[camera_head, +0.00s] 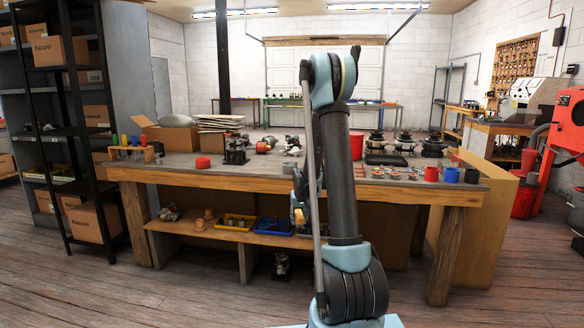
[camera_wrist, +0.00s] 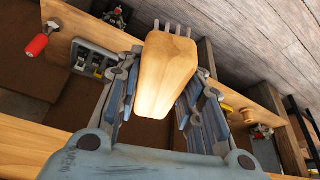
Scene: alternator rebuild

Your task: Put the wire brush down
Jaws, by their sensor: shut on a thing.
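The wire brush (camera_wrist: 167,70) shows large in the wrist view, with a pale wooden body and several grey prongs or bristles at its far end. My gripper (camera_wrist: 166,88) has its two fingers on either side of the wooden body and is shut on it. In the head view my gripper (camera_head: 298,203) is in front of the workbench (camera_head: 300,184), mostly behind my own arm. A small tan piece of the brush (camera_head: 299,215) seems to show there, below the benchtop edge and apart from the floor.
The benchtop holds a red round thing (camera_head: 203,163), a black tray (camera_head: 386,160), and red (camera_head: 431,174) and blue (camera_head: 451,175) cups. The lower shelf holds a yellow tray (camera_head: 235,222) and a blue tray (camera_head: 273,226). A black rack (camera_head: 70,130) stands left.

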